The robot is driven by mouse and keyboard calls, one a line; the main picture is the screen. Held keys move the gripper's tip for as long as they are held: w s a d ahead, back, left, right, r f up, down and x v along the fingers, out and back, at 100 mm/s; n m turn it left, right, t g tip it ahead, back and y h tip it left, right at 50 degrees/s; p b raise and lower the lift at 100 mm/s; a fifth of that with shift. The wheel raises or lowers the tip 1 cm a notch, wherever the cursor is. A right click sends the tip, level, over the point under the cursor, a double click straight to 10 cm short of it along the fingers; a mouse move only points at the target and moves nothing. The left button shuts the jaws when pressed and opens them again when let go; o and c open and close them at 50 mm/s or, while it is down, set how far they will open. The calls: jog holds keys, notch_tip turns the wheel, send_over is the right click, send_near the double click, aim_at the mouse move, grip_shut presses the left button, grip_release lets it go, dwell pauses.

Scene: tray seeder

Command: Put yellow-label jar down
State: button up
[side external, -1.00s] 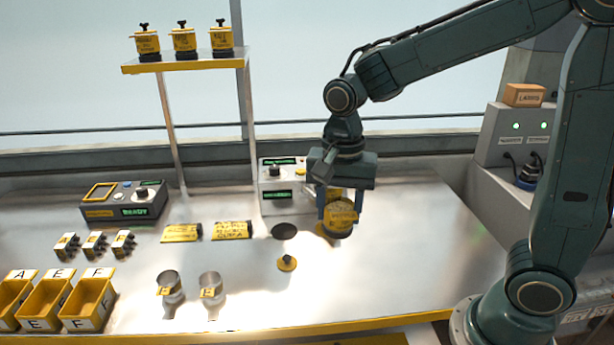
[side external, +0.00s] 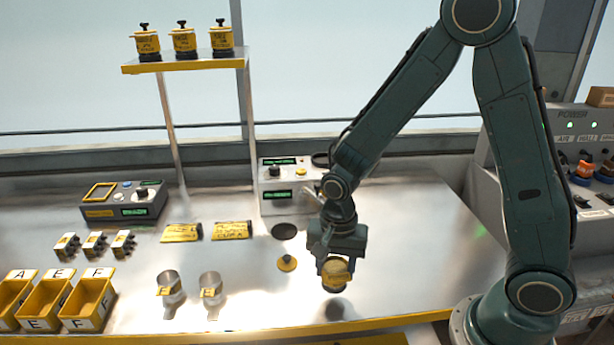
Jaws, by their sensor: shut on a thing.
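The yellow-label jar (side external: 336,274) is held in my gripper (side external: 337,268) over the front right part of the steel bench (side external: 430,250). The jar is close to upright. A dark shadow lies on the bench just below it, and the jar appears a little above the surface. My gripper points down and is shut on the jar. The fingers partly cover the jar's sides.
A small yellow-based knob (side external: 287,263) and a dark round disc (side external: 284,231) lie left of the jar. Two metal cups (side external: 210,286) stand further left, near yellow bins (side external: 88,300). Several similar jars (side external: 184,42) stand on the shelf. The bench right of my gripper is clear.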

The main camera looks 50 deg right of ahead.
jog(key=shift+f, duration=0.15)
jog(key=shift+f, duration=1.85)
jog(key=shift+f, duration=0.1)
jog(key=o, duration=1)
jog(key=shift+o, duration=0.2)
notch_tip(320, 180, up, 12)
